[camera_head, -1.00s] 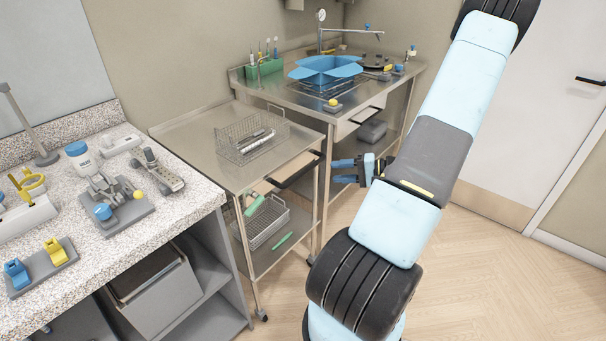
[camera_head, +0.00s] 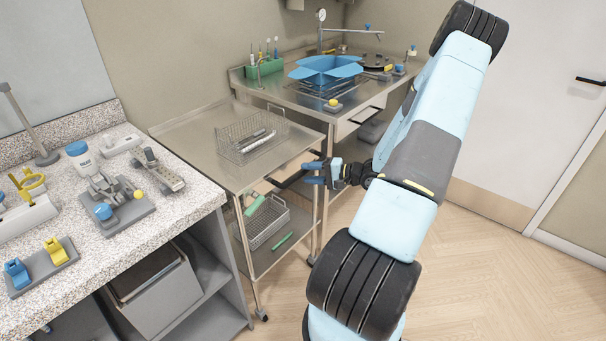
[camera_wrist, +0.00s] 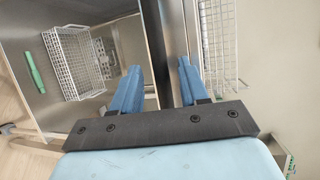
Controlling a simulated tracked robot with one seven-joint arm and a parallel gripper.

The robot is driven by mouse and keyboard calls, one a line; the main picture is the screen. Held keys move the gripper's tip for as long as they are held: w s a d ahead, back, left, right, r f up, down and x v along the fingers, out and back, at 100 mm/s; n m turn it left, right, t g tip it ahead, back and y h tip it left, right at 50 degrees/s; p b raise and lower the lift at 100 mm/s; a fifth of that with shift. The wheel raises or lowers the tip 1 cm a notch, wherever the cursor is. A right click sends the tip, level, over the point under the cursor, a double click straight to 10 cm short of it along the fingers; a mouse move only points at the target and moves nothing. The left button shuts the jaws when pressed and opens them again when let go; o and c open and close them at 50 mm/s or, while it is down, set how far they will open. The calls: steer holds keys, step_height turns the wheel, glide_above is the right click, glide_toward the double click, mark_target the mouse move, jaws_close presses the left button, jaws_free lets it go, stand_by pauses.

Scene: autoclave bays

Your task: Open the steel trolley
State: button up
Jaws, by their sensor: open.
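The steel trolley (camera_head: 190,150) stands between the speckled counter and the steel sink bench. Its drawer below the top is partly out, with a dark bar handle (camera_head: 292,178) on its front. My gripper (camera_head: 313,174) is at the right end of this handle in the head view, with blue fingers pointing left. In the wrist view the open fingers (camera_wrist: 157,85) stand on either side of the dark handle bar (camera_wrist: 157,40). I cannot tell whether either finger touches it.
A wire basket (camera_head: 246,137) with instruments sits on the trolley top. Another basket (camera_head: 263,224) and a green item (camera_head: 282,242) lie on its lower shelf. The sink bench (camera_head: 300,92) is behind. The wooden floor at right (camera_head: 480,270) is clear.

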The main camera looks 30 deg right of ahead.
steer(key=shift+x, duration=1.2)
jaws_close()
